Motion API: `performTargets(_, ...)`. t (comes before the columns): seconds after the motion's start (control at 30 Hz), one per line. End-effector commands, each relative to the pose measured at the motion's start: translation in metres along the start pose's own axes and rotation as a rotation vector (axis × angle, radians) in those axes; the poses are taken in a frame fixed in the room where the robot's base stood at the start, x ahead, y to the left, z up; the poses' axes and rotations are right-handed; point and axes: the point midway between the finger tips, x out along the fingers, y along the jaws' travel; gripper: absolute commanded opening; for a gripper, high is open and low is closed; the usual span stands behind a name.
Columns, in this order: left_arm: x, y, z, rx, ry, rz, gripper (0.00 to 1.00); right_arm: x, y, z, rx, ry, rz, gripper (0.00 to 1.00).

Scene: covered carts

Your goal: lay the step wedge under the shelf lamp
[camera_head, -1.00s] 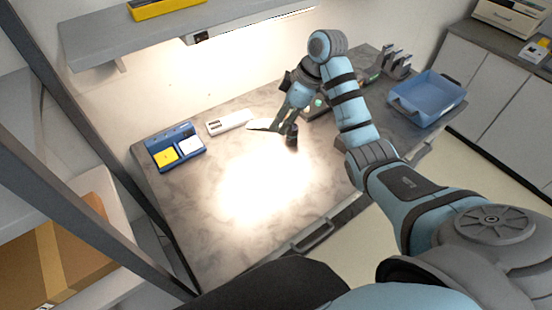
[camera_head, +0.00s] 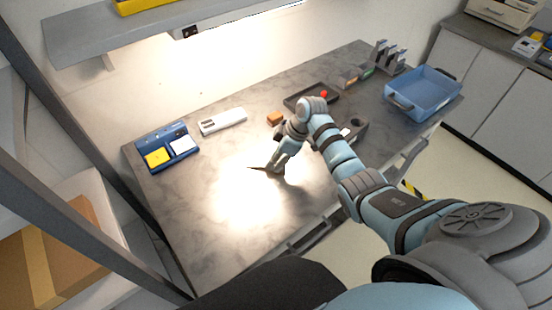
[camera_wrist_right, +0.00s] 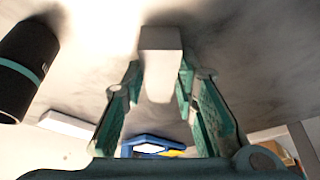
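The step wedge appears as a pale grey block (camera_wrist_right: 161,60) in the right wrist view, between the fingers of my right gripper (camera_wrist_right: 158,80), which is shut on it. In the head view this gripper (camera_head: 268,168) is low over the table, at the upper right edge of the lamp's bright pool (camera_head: 243,196). The wedge cannot be made out against the glare there. I cannot tell whether it touches the table. The shelf lamp (camera_head: 192,32) is under the wall shelf at the upper left. My left gripper is not in view.
A black cylinder (camera_wrist_right: 25,65) stands close beside the gripper in the wrist view. A blue station (camera_head: 168,148) with yellow and white pads and a white device (camera_head: 223,121) are at the back left. An orange-brown block (camera_head: 275,118), a dark tray (camera_head: 308,97) and a blue bin (camera_head: 423,93) lie farther right.

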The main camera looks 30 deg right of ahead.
Motion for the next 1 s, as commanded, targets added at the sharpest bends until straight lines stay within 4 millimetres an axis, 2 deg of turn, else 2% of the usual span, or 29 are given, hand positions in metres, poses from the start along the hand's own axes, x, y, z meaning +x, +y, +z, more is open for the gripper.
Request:
performTargets(0.03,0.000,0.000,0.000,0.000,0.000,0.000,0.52,0.001,0.000,0.000,0.000,0.000,-0.001,0.34)
performTargets(0.1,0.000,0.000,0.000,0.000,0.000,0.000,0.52,0.000,0.000,0.000,0.000,0.000,-0.001,0.46)
performTargets(0.13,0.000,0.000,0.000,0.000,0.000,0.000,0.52,0.000,0.000,0.000,0.000,0.000,-0.001,0.47)
performTargets(0.4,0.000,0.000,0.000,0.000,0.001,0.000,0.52,-0.001,0.000,0.000,0.000,0.000,-0.001,0.47)
performTargets(0.53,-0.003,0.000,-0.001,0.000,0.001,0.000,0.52,-0.010,0.000,-0.001,0.001,0.000,0.000,0.47)
performTargets(0.67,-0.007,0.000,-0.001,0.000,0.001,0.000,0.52,-0.038,0.001,-0.002,-0.001,0.000,0.003,0.47)
performTargets(0.9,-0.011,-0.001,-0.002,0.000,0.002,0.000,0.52,-0.101,0.001,-0.001,-0.001,-0.001,0.003,0.47)
performTargets(1.0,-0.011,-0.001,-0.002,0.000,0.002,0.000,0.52,-0.116,0.001,-0.001,0.000,0.000,0.001,0.47)
